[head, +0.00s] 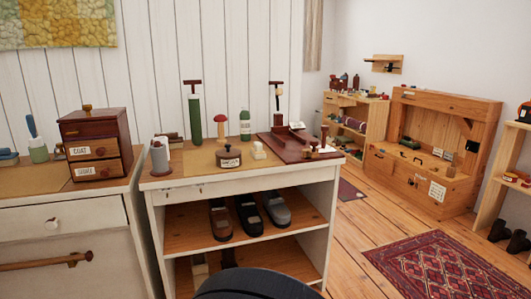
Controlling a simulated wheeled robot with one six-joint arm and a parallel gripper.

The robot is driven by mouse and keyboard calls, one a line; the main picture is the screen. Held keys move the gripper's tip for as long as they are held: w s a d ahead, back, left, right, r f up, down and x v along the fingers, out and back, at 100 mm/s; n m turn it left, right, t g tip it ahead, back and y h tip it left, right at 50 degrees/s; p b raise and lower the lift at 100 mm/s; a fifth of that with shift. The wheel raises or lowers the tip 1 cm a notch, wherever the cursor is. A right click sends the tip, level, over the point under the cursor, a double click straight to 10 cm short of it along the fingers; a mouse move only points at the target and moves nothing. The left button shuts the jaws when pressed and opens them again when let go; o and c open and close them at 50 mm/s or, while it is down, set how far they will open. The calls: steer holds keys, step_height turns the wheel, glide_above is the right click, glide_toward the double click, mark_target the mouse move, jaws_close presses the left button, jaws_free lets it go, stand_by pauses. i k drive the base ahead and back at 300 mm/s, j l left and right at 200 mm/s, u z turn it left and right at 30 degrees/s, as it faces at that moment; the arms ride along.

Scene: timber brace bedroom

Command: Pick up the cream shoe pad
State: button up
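A small cream block (258,151), which looks like the cream shoe pad, lies on top of the white shoe stand (187,184). It sits between a dark round labelled tin (229,158) on its left and a dark red-brown wooden tray (287,150) on its right. It stands apart from the tin; whether it touches the tray is hard to tell. My gripper is not in view. A dark rounded shape at the bottom edge seems to be part of my body.
A red-topped peg (220,127), green pump (195,118) and green bottle (245,123) stand behind the pad. A grey-white roll (160,157) is at left. Shoes (248,213) fill the shelf below. A drawer box (95,144) stands on the left cabinet. Floor at right is open, with a red rug (440,268).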

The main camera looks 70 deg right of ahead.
mark_target(257, 152)
steer(key=z, duration=2.35)
